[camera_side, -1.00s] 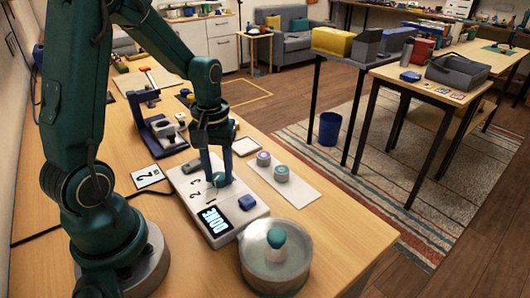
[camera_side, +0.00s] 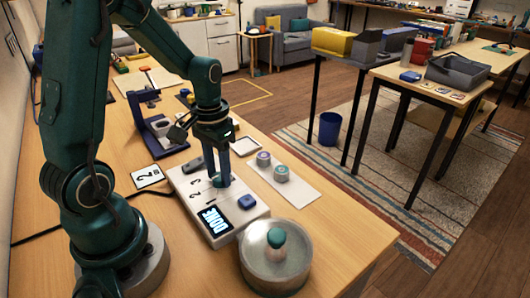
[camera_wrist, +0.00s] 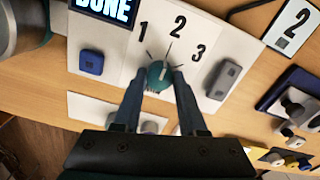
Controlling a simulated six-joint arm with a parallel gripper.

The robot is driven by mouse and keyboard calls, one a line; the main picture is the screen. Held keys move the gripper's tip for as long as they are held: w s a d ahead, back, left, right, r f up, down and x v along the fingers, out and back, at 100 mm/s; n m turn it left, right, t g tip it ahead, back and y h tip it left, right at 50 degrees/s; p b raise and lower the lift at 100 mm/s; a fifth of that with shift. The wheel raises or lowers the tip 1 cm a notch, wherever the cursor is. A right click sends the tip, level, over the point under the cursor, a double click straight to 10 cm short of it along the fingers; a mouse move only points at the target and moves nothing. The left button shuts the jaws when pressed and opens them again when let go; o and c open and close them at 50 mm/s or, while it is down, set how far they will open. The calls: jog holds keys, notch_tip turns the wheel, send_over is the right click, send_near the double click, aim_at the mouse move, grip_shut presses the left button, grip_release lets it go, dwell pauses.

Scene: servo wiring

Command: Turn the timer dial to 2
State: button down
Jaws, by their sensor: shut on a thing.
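The timer is a white panel (camera_side: 228,208) on the wooden bench, with the numbers 1, 2 and 3 and a lit display (camera_side: 215,220) reading DONE. Its teal dial (camera_wrist: 156,76) shows in the wrist view below the numbers, with tick marks fanning toward them. My gripper (camera_wrist: 159,78) is shut on the dial, one finger on each side. In the side view my gripper (camera_side: 222,182) points straight down and its fingers largely hide the dial. The dial's tip points roughly up toward 2 in the wrist view; its exact setting is hard to tell.
The panel also has a blue button (camera_wrist: 92,62) and a grey switch (camera_wrist: 223,78). A card with a 2 (camera_side: 147,176) lies to its left. A round container with a teal knob (camera_side: 275,262) stands in front. A white strip with two round knobs (camera_side: 290,185) lies right.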

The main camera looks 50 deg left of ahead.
aim_at(219, 176)
jog(key=shift+c, duration=2.3)
grip_release()
jog(key=shift+r, duration=0.1)
jog(key=shift+r, duration=2.5)
jog(key=s+d+r+m+t, duration=0.3)
jog(key=s+d+r+t, duration=0.2)
jog(key=d, duration=0.5)
notch_tip(219, 176, up, 2)
jog(key=shift+s+d+t, duration=0.15)
jog(key=shift+s+t, duration=0.15)
jog(key=shift+s, duration=0.55)
